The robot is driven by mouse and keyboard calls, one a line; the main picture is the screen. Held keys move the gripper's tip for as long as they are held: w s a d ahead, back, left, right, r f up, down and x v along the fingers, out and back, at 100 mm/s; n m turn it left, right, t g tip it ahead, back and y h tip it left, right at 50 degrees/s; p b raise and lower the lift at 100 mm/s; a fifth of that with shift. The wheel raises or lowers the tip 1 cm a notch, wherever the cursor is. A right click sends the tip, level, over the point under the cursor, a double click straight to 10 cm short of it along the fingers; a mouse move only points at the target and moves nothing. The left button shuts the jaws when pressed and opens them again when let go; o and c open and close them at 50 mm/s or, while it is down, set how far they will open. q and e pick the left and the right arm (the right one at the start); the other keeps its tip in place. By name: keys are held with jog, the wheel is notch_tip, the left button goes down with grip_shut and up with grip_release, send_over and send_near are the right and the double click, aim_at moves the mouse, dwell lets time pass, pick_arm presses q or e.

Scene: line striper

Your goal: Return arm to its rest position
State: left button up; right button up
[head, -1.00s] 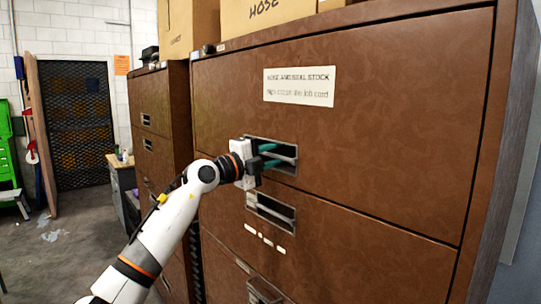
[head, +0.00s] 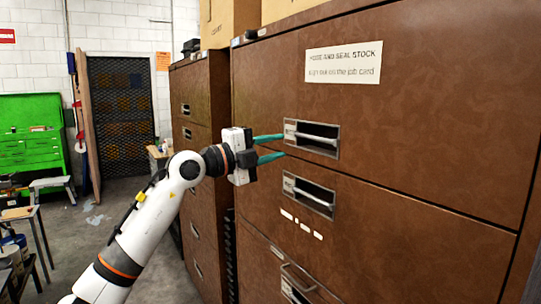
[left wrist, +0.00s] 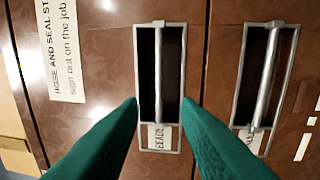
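My left gripper (head: 270,148) has two green fingers. They are apart and nothing is between them. In the head view it points at the upper drawer handle (head: 318,138) of the brown cabinet (head: 400,110), just left of that handle. In the left wrist view, the open fingers (left wrist: 160,115) sit in front of the same handle (left wrist: 159,75), whose metal bar shows between the tips. They do not hold the bar. The upper drawer is shut. My left arm reaches in from the lower left. My right gripper is not in view.
A lower drawer handle (head: 308,195) is just below. A second brown cabinet (head: 200,100) stands behind my wrist. Boxes (head: 230,22) are on top. A green tool cabinet (head: 30,135), a stool (head: 52,184) and a table are at the left. Bare floor (head: 110,200) lies between.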

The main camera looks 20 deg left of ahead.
pick_arm(q)
jog(key=shift+s+a, duration=0.15)
jog(key=shift+s, duration=0.1)
